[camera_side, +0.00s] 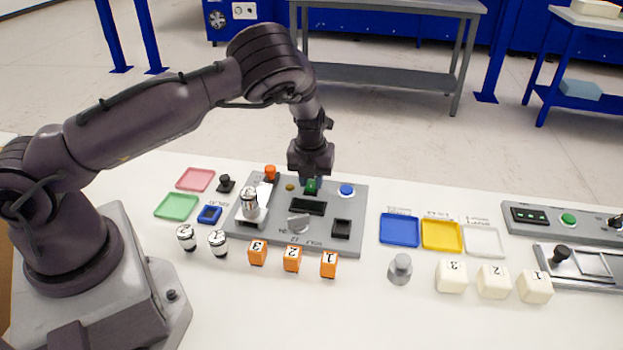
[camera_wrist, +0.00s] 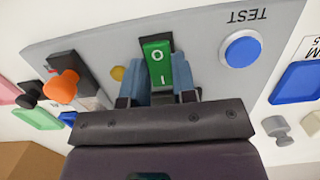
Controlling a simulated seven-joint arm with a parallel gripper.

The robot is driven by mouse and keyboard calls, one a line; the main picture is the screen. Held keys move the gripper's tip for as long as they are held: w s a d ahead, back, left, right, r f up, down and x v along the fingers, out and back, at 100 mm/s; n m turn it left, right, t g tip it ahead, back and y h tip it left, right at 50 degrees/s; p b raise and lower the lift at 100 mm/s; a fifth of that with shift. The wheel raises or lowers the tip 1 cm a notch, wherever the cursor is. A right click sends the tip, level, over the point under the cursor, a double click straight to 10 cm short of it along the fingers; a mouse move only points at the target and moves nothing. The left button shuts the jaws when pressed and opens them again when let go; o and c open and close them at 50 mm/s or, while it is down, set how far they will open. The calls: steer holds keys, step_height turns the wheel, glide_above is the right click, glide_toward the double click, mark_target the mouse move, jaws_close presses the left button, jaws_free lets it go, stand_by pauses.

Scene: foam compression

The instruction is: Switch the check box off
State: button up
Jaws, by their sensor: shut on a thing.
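The check box is a grey panel (camera_side: 354,208) on the white table, also filling much of the wrist view (camera_wrist: 205,30). Its green rocker switch (camera_wrist: 158,62) carries O and I marks; I cannot tell which side is pressed in. My gripper (camera_side: 311,184) points down over the far part of the panel. In the wrist view its blue-grey fingers (camera_wrist: 160,86) stand on both sides of the switch, shut on it. The side view shows only a little of the green switch (camera_side: 311,187) between the fingers. A blue TEST button (camera_wrist: 241,48) sits to the right.
An orange-topped plunger (camera_wrist: 62,88) and a small yellow round part (camera_wrist: 117,73) are left of the switch. A labelled cylinder (camera_side: 249,203) stands on the panel. Orange cubes (camera_side: 292,259) line the front. Blue (camera_side: 399,230) and yellow (camera_side: 441,236) trays lie to the right.

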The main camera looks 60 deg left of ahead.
mark_target(312, 185)
steer(key=shift+w+g+h, duration=0.1)
steer(key=shift+g+h, duration=0.3)
steer(key=o, duration=0.9)
steer(key=r, duration=1.3)
steer(key=shift+s+d, duration=0.25)
steer(key=shift+s, duration=0.1)
steer(key=shift+w+a, duration=0.1)
